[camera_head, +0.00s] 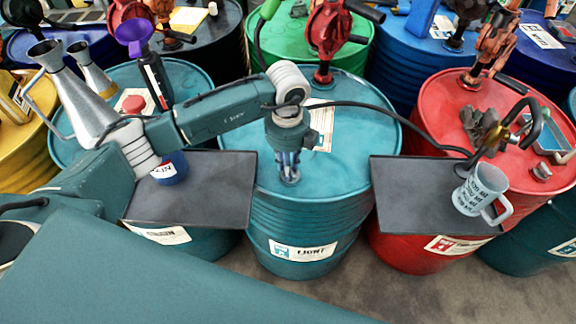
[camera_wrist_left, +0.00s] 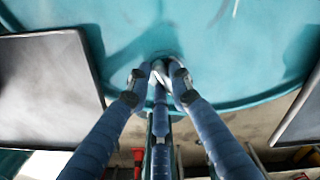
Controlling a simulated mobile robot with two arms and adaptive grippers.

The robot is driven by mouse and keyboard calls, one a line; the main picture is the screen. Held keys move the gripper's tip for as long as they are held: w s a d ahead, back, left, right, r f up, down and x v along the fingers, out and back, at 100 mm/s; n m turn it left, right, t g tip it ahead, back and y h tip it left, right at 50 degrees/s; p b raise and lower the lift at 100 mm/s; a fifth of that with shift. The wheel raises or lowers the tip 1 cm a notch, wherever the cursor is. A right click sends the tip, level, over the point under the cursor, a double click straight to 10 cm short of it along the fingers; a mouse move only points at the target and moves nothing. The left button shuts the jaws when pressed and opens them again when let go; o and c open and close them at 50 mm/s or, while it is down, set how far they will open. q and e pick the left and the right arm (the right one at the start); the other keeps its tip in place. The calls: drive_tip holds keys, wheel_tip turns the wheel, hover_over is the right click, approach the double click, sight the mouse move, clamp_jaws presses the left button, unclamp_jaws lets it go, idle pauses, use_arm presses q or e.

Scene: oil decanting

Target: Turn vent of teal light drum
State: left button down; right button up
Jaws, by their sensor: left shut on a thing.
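The teal light drum (camera_head: 340,178) stands upright in the middle of the head view, with a "LIGHT" label on its front. My left arm reaches in from the left, and its gripper (camera_head: 289,180) points down at the near part of the drum's top. In the left wrist view the gripper (camera_wrist_left: 162,78) has its fingers closed together around a small pale vent (camera_wrist_left: 160,70) on the teal top. The fingers hide most of the vent. My right gripper is not in view.
Dark trays flank the drum: the left tray (camera_head: 235,190) and the right tray (camera_head: 405,190). A grey mug (camera_head: 480,187) stands on the right one. A hose from the red drum (camera_head: 440,110) crosses over the teal top. A red pump (camera_head: 326,35) rises behind.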

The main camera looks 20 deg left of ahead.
use_arm(q)
drive_tip(key=n, duration=0.4)
drive_tip(key=shift+s+n, duration=0.1)
drive_tip(key=shift+n, duration=0.2)
drive_tip(key=shift+s+d+r+n, duration=0.1)
drive_tip(key=shift+d+n, duration=0.05)
drive_tip(key=shift+n, duration=2.05)
drive_tip(key=c, duration=1.5)
unclamp_jaws()
drive_tip(key=shift+c, duration=0.2)
wheel_tip(320, 180, up, 12)
drive_tip(key=shift+s, duration=0.15)
